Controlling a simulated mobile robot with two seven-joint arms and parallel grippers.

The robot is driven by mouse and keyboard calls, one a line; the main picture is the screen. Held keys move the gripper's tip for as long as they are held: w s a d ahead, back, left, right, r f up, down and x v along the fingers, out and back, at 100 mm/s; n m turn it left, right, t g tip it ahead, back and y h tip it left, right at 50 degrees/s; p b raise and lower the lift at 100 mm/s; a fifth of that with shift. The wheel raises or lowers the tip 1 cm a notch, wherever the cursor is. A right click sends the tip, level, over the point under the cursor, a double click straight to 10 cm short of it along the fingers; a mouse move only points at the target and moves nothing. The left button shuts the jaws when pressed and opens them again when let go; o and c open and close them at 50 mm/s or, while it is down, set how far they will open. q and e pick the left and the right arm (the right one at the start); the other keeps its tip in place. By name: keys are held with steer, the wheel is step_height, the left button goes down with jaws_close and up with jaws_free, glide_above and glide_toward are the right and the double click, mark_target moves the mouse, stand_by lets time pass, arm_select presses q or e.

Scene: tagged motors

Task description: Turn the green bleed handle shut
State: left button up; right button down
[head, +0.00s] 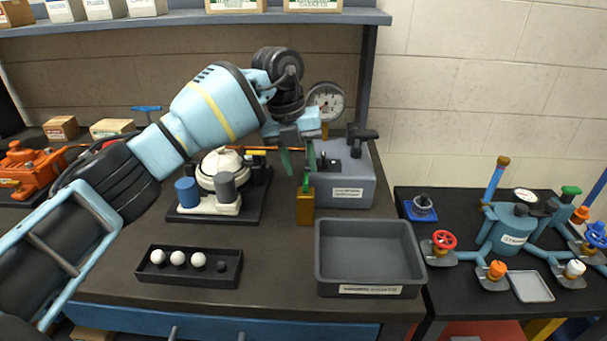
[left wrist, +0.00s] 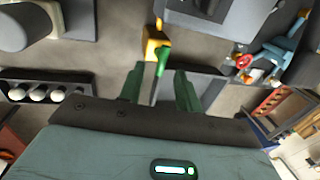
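The green bleed handle (head: 306,183) stands up from a small brass-yellow block (head: 305,208) on the bench, beside a grey box-shaped unit (head: 347,187). My left gripper (head: 298,160) is above the handle, with its two green fingers pointing down and apart. In the left wrist view the gripper (left wrist: 160,88) is open, and the handle (left wrist: 162,58) with its yellow block (left wrist: 154,46) shows just beyond and between the fingertips. I cannot tell whether a finger touches the handle. My right gripper is not in view.
A pressure gauge (head: 326,100) stands behind my left wrist. A grey tray (head: 368,284) lies to the right front, and a black rack (head: 190,266) with white balls to the left front. A white-and-blue motor (head: 215,185) sits left of the block. A valve assembly (head: 510,232) fills the right table.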

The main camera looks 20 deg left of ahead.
mark_target(305, 179)
arm_select(q)
steer(key=shift+w+d+f, duration=0.1)
steer(key=shift+d+f, duration=0.1)
steer(key=shift+f, duration=0.7)
steer(key=shift+d+f, duration=0.15)
steer(key=shift+f, duration=0.7)
